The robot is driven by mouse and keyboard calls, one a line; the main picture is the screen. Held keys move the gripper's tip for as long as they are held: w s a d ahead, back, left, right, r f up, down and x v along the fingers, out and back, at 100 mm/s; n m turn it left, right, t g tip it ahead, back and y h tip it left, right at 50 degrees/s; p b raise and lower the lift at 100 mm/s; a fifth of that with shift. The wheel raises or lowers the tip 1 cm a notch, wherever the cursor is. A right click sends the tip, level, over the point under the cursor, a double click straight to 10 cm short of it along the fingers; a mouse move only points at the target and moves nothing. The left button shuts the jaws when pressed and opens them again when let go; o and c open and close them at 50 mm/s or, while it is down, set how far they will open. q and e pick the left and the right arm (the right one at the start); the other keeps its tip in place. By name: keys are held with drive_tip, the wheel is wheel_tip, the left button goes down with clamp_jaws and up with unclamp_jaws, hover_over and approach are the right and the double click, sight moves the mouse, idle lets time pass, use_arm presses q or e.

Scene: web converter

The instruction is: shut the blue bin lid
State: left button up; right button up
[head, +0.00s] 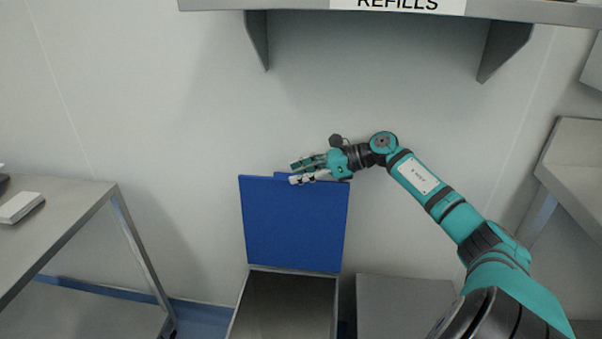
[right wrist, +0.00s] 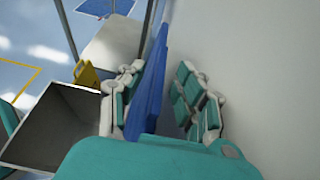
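The blue bin lid (head: 294,225) stands raised, close to upright, at the back of the open metal bin (head: 287,300) in the head view. My right gripper (head: 300,172) is at the lid's top edge, near its right part. In the right wrist view, the lid (right wrist: 150,85) shows edge-on between the two finger sets of my right gripper (right wrist: 160,70). The fingers are spread, with a clear gap on the wall side, and the left fingers look close to the lid. Whether they touch it I cannot tell. My left gripper is not in view.
A wall shelf marked REFILLS (head: 390,10) hangs above. A grey closed-topped box (head: 405,300) stands right of the bin. A metal table (head: 60,215) is at the left. The wall is close behind the lid. A yellow floor sign (right wrist: 86,74) shows beyond the bin.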

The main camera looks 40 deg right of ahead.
clamp_jaws()
idle(0.4)
